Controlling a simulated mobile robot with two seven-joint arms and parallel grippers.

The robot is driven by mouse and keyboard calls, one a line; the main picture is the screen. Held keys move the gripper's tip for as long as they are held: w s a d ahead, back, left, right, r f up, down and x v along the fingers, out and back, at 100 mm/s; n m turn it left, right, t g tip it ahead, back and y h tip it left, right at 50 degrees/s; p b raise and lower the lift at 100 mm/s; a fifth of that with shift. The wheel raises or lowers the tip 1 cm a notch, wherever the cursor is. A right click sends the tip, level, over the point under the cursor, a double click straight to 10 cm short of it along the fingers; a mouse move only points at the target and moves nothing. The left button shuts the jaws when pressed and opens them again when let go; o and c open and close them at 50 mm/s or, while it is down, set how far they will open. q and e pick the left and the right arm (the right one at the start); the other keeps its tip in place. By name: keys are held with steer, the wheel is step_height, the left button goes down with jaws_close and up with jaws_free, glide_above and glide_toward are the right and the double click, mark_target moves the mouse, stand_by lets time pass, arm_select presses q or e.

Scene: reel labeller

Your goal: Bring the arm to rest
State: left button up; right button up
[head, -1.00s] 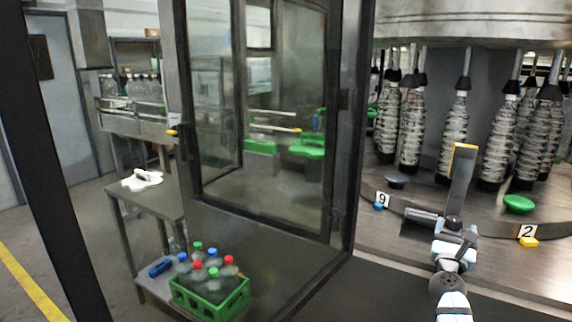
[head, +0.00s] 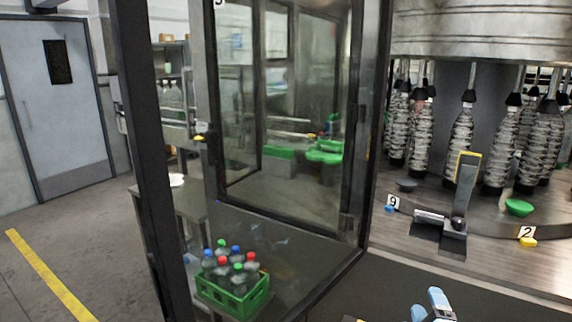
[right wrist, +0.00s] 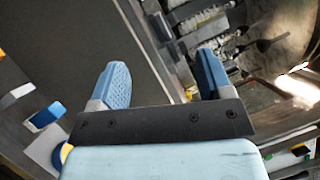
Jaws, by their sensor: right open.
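My right gripper (head: 430,304) shows at the bottom edge of the head view, right of the middle. Its blue fingers also show in the right wrist view (right wrist: 163,66). They stand apart with nothing between them, so it is open and empty. In the head view it is in front of and below the machine's round table (head: 478,262), apart from the grey upright bracket (head: 465,190) with the yellow-edged top. The rest of my right arm is mostly out of the picture. My left gripper is not in view.
Clear bottles (head: 459,135) hang in a ring above the round table. A green cap-like disc (head: 519,207) and tags reading 9 (head: 393,201) and 2 (head: 527,232) sit on it.

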steer(key=s+a+f+n+g+y+p, duration=0.1)
steer(key=s+a+f+n+g+p, duration=0.1)
steer(key=s+n, duration=0.6)
steer(key=s+a+f+n+g+y+p, duration=0.2)
steer(key=s+a+f+n+g, duration=0.2)
steer(key=s+n, duration=0.5)
steer(key=s+a+f+n+g+y+p, duration=0.2)
steer(key=s+a+f+n, duration=0.4)
steer(key=s, duration=0.7)
steer(key=shift+s+a+f+n+g, duration=0.25)
steer(key=shift+s+a+n+g, duration=0.2)
steer(key=shift+a+n, duration=0.7)
steer(key=shift+w+d, duration=0.1)
steer(key=shift+d, duration=0.05)
